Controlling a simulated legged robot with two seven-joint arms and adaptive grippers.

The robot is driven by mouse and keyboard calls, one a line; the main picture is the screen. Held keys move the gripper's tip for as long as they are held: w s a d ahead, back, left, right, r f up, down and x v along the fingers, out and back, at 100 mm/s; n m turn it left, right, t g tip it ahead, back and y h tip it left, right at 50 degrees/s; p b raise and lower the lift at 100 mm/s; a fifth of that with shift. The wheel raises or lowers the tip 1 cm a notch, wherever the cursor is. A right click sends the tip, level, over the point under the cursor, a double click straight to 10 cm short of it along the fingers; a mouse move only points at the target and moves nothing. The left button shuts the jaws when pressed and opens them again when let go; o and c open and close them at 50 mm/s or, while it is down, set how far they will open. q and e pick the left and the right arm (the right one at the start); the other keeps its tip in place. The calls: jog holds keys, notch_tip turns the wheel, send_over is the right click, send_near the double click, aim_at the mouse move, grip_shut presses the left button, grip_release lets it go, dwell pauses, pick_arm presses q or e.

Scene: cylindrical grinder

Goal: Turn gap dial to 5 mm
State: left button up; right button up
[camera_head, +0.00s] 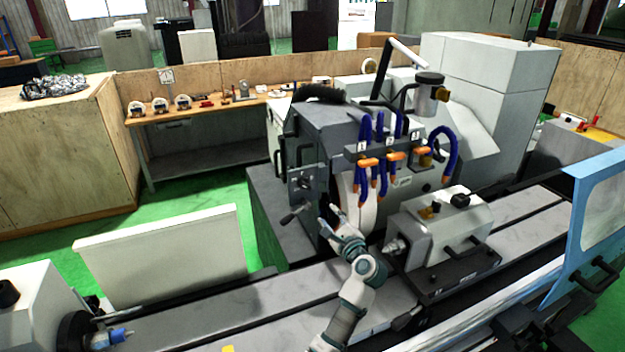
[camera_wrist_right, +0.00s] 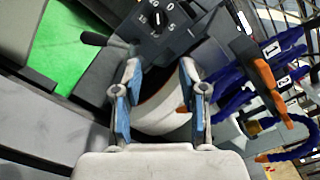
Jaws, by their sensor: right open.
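The gap dial (camera_wrist_right: 157,18) is a black knob on a dark grey panel at the top of the right wrist view, with white marks including 0, 5, 10 and 15 around it. In the head view the dial (camera_head: 304,181) is small on the front of the grinder's wheel housing (camera_head: 340,130), and its setting cannot be read there. My right gripper (camera_head: 333,222) is in front of and below the dial, apart from it. In the right wrist view my right gripper (camera_wrist_right: 156,85) is open, with nothing between its fingers. My left gripper is not in view.
A lever with a black handle (camera_wrist_right: 95,38) sticks out left of the dial. The pale grinding wheel (camera_wrist_right: 165,100) lies behind my fingers. Blue hoses with orange valves (camera_head: 395,157) hang right of it. The workhead block (camera_head: 440,228) stands on the table to the right.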

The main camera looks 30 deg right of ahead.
jog(key=p, duration=0.1)
send_near(308, 188)
jog(key=w, duration=0.2)
jog(key=w+p, duration=0.1)
jog(key=w, duration=0.1)
jog(key=w+d, duration=0.1)
jog(key=w, duration=0.2)
jog(key=shift+d+p, duration=0.15)
jog(key=shift+p, duration=0.2)
jog(key=shift+w+a, duration=0.2)
jog(key=shift+w, duration=0.3)
jog(key=shift+w+a, duration=0.2)
jog(key=shift+w, duration=0.3)
jog(key=shift+w+a+r, duration=0.15)
jog(key=shift+w+a, duration=0.25)
jog(key=shift+a, duration=0.25)
jog(key=shift+d, duration=0.4)
jog(key=shift+c, duration=0.9)
jog(key=shift+d, duration=0.25)
jog(key=c, duration=0.4)
jog(key=shift+d, duration=0.15)
grip_shut()
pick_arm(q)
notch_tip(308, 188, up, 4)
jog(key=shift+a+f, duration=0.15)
